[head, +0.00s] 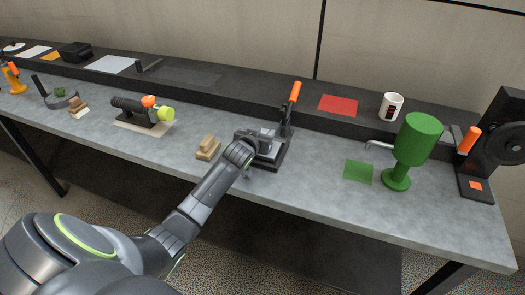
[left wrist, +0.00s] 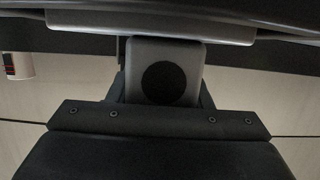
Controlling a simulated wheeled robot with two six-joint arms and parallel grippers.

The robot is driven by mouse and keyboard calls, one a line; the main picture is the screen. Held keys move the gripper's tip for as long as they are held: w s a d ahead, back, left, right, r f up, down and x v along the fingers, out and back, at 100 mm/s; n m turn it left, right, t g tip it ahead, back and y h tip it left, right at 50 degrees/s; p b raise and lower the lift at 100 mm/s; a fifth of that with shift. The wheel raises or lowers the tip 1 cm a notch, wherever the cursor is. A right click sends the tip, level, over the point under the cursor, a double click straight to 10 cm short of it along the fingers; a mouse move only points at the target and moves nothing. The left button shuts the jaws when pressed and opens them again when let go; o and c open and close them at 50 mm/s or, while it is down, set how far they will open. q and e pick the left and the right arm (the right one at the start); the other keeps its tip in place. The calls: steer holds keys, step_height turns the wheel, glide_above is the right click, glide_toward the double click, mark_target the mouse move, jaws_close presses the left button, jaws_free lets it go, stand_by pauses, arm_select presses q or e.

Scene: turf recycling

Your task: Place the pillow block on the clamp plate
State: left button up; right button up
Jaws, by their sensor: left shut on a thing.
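My left gripper (head: 250,140) is at the toggle clamp in the head view, shut on the grey pillow block (head: 268,143). In the left wrist view the pillow block (left wrist: 163,77) shows as a grey block with a dark round bore facing the camera. In the head view it is over the dark clamp plate (head: 281,160); I cannot tell whether it touches the plate. The clamp's upright orange handle (head: 295,92) stands just behind it. My gripper and wrist hide part of the block and the plate. My right gripper is not in view.
Stacked wooden blocks (head: 208,148) lie left of my gripper. A green cup-shaped fixture (head: 417,142) and a green square (head: 358,172) are to the right. A white mug (head: 391,106) and a red square (head: 338,104) are on the raised back shelf. Bench between clamp and green square is clear.

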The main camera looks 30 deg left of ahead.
arm_select(q)
steer(key=shift+f, duration=0.25)
steer(key=o, duration=1.4)
steer(key=shift+o, duration=1.8)
steer(key=shift+s, duration=0.1)
steer(key=b+v, duration=0.1)
steer(key=v, duration=1.6)
steer(key=shift+s+a, duration=0.1)
steer(key=shift+s, duration=0.05)
